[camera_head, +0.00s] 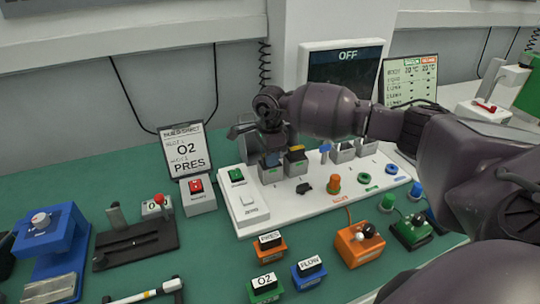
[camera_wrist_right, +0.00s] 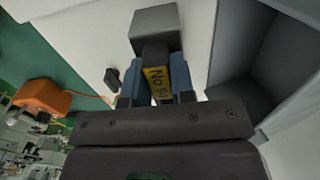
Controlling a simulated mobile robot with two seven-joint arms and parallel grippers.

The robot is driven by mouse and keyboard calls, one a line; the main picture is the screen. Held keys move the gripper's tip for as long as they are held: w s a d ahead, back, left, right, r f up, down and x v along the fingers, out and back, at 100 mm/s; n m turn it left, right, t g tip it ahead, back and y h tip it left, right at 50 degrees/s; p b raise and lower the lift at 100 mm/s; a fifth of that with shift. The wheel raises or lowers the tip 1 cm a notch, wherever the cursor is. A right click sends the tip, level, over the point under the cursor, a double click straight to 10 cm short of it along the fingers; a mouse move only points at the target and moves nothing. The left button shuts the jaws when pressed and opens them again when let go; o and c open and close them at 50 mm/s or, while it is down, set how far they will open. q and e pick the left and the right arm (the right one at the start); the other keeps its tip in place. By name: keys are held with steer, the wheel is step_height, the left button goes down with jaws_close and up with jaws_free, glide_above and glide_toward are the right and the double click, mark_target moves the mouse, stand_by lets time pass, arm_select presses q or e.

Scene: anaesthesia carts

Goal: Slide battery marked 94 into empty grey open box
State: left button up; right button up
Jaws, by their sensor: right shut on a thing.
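My right gripper (camera_head: 273,157) points down over the leftmost grey box (camera_head: 271,174) on the white board. Its blue fingers also show in the right wrist view (camera_wrist_right: 155,82). They are shut on a dark battery (camera_wrist_right: 157,82) whose yellow label reads "No 94". The far end of the battery meets a grey box (camera_wrist_right: 155,19) in the picture; I cannot tell whether it is inside it. A second grey box (camera_head: 296,168) stands just right of the gripper, with a yellow-marked top. My left gripper is not in view.
More grey boxes (camera_head: 342,156) stand to the right on the white board (camera_head: 330,205). A black knob (camera_head: 305,188) and an orange knob (camera_head: 334,184) stand in front. A large grey cavity (camera_wrist_right: 245,62) lies close at the right in the right wrist view. A sign (camera_head: 187,150) stands left.

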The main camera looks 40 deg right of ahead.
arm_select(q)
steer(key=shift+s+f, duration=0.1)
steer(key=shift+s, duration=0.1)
arm_select(e)
steer(key=o, duration=0.9)
steer(key=shift+f, duration=0.1)
step_height(320, 180, up, 3)
steer(key=shift+r, duration=0.2)
step_height(320, 180, up, 6)
steer(key=shift+f, duration=0.1)
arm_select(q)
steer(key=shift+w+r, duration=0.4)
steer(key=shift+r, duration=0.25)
arm_select(e)
steer(key=shift+r, duration=0.8)
steer(key=shift+r, duration=0.1)
